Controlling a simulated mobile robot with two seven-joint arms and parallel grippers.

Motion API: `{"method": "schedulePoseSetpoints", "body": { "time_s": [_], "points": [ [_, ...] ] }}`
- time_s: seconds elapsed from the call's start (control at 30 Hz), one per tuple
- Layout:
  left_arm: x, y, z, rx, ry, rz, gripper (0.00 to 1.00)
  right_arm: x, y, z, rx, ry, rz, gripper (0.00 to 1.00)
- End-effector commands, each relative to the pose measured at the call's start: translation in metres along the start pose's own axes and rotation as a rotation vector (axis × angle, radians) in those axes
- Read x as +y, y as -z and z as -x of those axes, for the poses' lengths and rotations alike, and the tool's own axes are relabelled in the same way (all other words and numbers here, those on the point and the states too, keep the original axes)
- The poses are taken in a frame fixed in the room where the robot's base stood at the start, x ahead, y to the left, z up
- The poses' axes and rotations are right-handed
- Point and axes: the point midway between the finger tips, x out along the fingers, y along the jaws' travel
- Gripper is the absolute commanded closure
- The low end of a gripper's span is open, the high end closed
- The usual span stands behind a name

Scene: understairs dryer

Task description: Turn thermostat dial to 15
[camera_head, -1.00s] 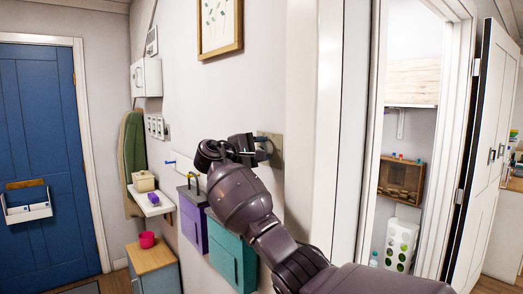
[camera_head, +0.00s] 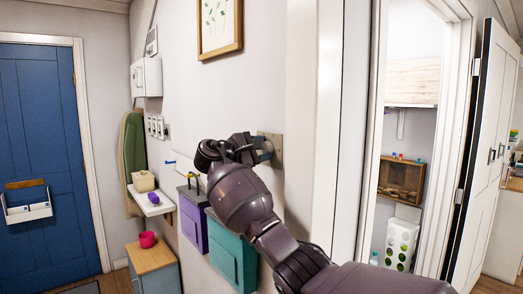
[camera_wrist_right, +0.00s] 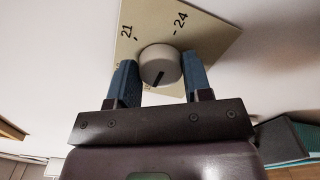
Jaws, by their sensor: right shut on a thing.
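The thermostat plate (camera_head: 277,146) is a beige square on the white wall. In the right wrist view the plate (camera_wrist_right: 207,38) carries the printed numbers 21 and 24, and another mark at its left edge is mostly hidden. The round pale grey dial (camera_wrist_right: 160,63) sits on the plate, its dark pointer line facing down toward my gripper body, away from 21 and 24. My right gripper (camera_head: 264,148) is at the plate, its blue fingers (camera_wrist_right: 160,80) on both sides of the dial, shut on it. My left gripper is not in view.
A purple box (camera_head: 193,222) and a teal box (camera_head: 232,252) hang on the wall below my right arm. A framed picture (camera_head: 220,25) hangs above. A white door frame (camera_head: 330,120) stands close right of the plate.

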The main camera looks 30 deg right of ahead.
Motion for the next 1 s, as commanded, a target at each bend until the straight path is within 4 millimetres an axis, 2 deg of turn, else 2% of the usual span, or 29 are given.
{"method": "schedulePoseSetpoints", "body": {
  "time_s": [0.03, 0.2, 0.57, 0.67, 1.0],
  "points": [
    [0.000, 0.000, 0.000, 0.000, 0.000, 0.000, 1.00, 0.000, 0.000, 0.001, 0.001, -0.001, 0.001, 0.53],
    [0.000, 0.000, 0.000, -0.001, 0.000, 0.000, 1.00, 0.000, 0.000, 0.000, 0.000, 0.000, 0.000, 0.29],
    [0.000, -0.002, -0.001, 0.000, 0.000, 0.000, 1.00, 0.000, 0.000, 0.006, 0.001, 0.000, -0.001, 0.29],
    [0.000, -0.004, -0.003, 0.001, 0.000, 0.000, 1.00, 0.000, 0.001, 0.017, 0.001, -0.001, -0.002, 0.29],
    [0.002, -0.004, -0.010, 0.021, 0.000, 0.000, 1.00, -0.001, 0.001, 0.078, 0.003, -0.001, -0.002, 0.29]
  ]
}}
